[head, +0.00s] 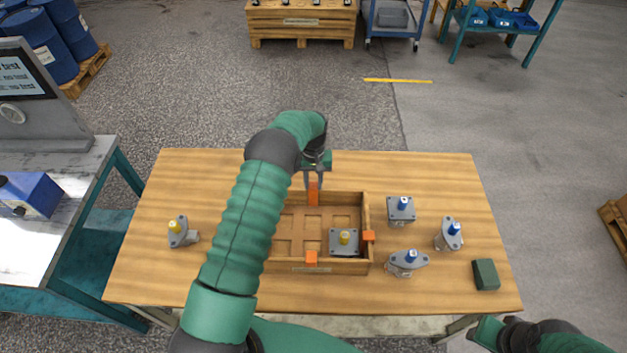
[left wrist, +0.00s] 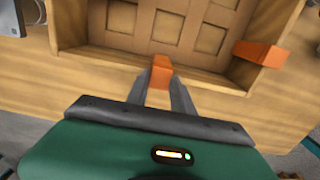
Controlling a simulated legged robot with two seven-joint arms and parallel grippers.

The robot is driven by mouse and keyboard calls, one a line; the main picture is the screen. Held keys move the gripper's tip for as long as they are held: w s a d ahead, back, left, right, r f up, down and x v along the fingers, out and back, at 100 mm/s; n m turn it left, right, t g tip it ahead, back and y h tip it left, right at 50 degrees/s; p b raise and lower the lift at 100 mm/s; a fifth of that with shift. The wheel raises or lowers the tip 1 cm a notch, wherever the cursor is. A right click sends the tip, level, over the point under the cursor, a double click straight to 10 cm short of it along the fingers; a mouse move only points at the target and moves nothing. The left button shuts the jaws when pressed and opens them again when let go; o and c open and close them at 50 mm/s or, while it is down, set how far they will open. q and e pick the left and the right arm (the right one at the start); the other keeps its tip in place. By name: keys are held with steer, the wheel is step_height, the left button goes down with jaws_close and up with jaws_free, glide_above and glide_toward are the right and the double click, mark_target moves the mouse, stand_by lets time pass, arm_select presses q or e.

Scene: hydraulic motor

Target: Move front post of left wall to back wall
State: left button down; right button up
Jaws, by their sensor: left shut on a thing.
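The wooden tray (head: 290,267) sits on the table with low walls and square recesses; its left wall is mostly hidden behind my left arm in the head view. My left gripper (head: 313,182) points down at the back wall, shut on an orange post (head: 313,196). The held post shows between the fingertips (left wrist: 160,82) in the left wrist view, at the back wall; I cannot tell whether it is seated. Another orange post (left wrist: 262,53) is on the left wall in the left wrist view. Orange posts also stand on the front wall (head: 311,257) and right wall (head: 369,236).
A grey motor part with a yellow top (head: 343,241) lies in the tray's front right. Several blue-topped parts (head: 401,209) and a dark green block (head: 486,274) are to the right. A yellow-topped part (head: 180,232) is at the left. My right arm shows at bottom right.

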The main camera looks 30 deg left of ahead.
arm_select(q)
steer(key=shift+f+b, duration=0.35)
steer(key=shift+f, duration=0.15)
stand_by(0.5)
steer(key=c, duration=1)
jaws_free()
